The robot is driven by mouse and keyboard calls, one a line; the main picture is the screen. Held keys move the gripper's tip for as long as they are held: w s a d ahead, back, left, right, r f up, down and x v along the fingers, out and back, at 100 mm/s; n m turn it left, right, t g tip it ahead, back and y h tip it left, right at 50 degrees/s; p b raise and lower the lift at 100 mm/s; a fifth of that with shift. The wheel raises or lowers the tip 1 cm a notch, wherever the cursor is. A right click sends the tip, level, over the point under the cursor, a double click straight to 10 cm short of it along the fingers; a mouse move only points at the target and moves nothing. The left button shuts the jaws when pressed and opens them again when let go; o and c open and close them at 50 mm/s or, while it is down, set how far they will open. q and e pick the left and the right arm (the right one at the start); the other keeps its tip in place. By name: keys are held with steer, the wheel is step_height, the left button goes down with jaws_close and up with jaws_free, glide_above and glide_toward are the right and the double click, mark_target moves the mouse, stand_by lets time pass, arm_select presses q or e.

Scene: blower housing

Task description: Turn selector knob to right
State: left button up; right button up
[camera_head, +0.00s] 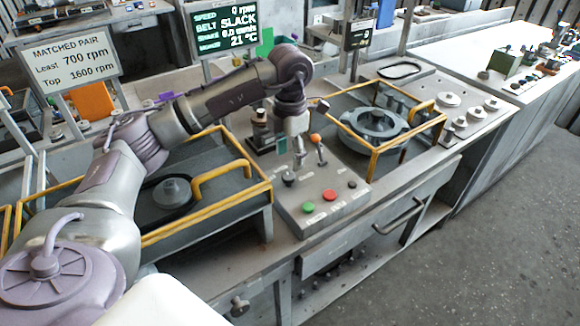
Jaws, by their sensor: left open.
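A grey control box (340,210) stands on the bench in the middle of the view. A dark knob (289,179) sits on its left part and looks like the selector knob; which way it points is too small to tell. My left gripper (298,158) hangs open and points down, just above and slightly right of this knob. I cannot tell whether it touches it. My right gripper is not in view.
A lever with an orange ball (315,138) stands close to the right of my gripper. A green button (309,207), a red button (329,195) and a small black knob (352,184) are on the box. Yellow guard frames (375,152) flank it.

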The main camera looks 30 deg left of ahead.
mark_target(290, 175)
arm_select(q)
step_height(290, 175, up, 7)
steer(key=shift+f, duration=0.2)
stand_by(0.5)
